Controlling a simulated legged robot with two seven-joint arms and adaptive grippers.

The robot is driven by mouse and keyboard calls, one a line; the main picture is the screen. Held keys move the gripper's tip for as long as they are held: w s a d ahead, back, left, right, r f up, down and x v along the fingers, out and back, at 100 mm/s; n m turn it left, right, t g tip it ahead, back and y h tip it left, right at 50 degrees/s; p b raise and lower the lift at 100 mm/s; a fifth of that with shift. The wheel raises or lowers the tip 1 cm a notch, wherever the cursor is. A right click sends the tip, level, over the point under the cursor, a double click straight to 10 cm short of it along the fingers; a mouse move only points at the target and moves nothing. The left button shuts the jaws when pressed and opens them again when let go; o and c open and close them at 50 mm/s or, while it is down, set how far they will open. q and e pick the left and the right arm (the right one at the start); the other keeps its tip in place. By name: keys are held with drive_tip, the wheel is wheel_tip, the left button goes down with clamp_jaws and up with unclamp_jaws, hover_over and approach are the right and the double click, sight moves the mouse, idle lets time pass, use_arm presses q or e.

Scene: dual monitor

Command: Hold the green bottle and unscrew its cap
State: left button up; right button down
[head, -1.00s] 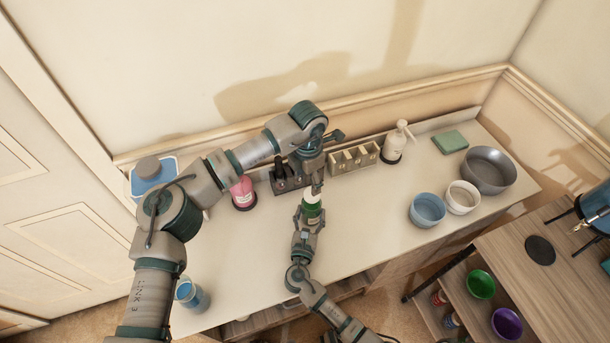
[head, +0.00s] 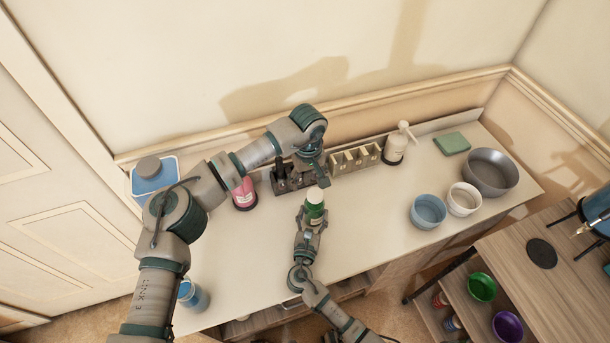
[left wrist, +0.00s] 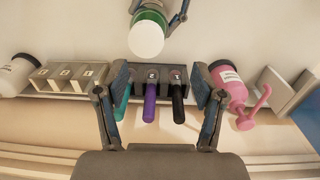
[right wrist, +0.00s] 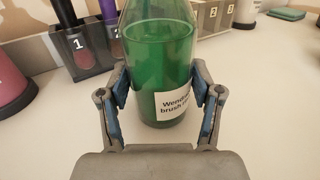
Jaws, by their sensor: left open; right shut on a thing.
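The green bottle (head: 315,215) stands upright with a white cap (head: 314,195) on top. My right gripper (head: 310,222) is shut on the bottle's body from the front; the right wrist view shows its fingers on both sides of the green bottle (right wrist: 158,65), with the white label partly visible. My left gripper (head: 312,172) is just behind and above the cap. In the left wrist view its fingers (left wrist: 162,85) are spread with nothing held, and the white cap (left wrist: 146,38) lies beyond them, apart from them.
A dark holder (left wrist: 155,72) with several coloured handles stands behind the bottle, near my left gripper. A pink bottle (head: 243,194) is left of it. A beige slotted rack (head: 355,160) and white pump bottle (head: 395,150) are right. The counter's middle right is clear up to the blue bowl (head: 428,210).

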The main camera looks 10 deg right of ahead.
sight(311, 194)
use_arm(q)
drive_tip(key=f, duration=0.2)
drive_tip(key=d+f, duration=0.2)
drive_tip(key=f, duration=0.1)
drive_tip(key=shift+s+f, duration=0.1)
drive_tip(key=shift+f, duration=0.2)
use_arm(e)
drive_tip(key=shift+s+d+f, duration=0.1)
drive_tip(key=shift+d+f, duration=0.2)
drive_tip(key=shift+d, duration=0.6)
use_arm(q)
drive_tip(key=shift+a+f, duration=0.2)
drive_tip(key=shift+f, duration=0.1)
use_arm(e)
drive_tip(key=shift+a, duration=0.1)
use_arm(q)
drive_tip(key=shift+a+f, duration=0.35)
drive_tip(key=shift+a, duration=0.15)
use_arm(e)
drive_tip(key=shift+a, duration=0.45)
use_arm(q)
drive_tip(key=shift+c, duration=0.3)
